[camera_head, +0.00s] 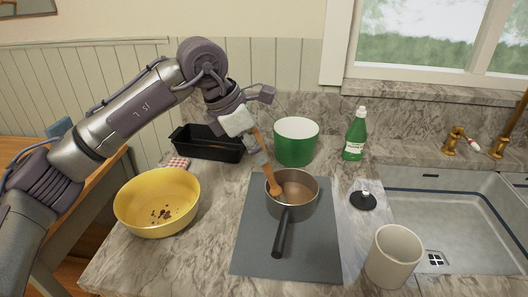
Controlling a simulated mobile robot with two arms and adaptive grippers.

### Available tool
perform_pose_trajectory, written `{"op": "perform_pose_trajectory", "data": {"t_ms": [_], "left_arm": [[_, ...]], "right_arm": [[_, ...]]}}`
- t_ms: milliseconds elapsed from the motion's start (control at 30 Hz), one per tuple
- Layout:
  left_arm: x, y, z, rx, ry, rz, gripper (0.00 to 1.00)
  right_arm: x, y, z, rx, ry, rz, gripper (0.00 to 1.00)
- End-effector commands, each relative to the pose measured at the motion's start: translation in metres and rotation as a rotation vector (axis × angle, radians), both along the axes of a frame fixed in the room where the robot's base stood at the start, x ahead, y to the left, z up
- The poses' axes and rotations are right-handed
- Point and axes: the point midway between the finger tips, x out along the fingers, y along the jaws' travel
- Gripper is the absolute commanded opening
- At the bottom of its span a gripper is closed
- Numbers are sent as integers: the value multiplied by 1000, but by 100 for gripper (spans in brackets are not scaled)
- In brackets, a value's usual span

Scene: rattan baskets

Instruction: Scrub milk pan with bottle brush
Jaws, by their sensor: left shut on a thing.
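The milk pan (297,202) is a dark metal pot with a long black handle toward the front, standing on a grey mat (255,245). My left gripper (247,120) is above and behind the pan to the left, shut on the bottle brush (264,166), an orange-brown stick tool. The brush slants down to the right, and its lower end is at the pan's inside left. Whether it touches the pan's bottom is hard to tell. A white block at the gripper partly hides the grasp. My right gripper is not in view.
A yellow bowl (130,203) with dark bits stands left. A black loaf tin (190,151), a green pot (293,149) and a green bottle (354,140) stand behind. A small black-based item (363,201), a beige cup (393,262) and the sink (470,205) are right.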

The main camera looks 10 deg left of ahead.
Motion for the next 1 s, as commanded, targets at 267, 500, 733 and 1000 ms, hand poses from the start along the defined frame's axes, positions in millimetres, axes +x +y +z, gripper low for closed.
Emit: {"op": "perform_pose_trajectory", "data": {"t_ms": [267,500,733,1000], "left_arm": [[7,21,0,3,3,3,0],[12,12,1,3,2,2,0],[19,-8,2,2,2,0,0],[22,-12,1,2,0,1,0]], "right_arm": [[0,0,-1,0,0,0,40],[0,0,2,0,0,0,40],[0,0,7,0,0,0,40],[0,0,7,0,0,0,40]]}}
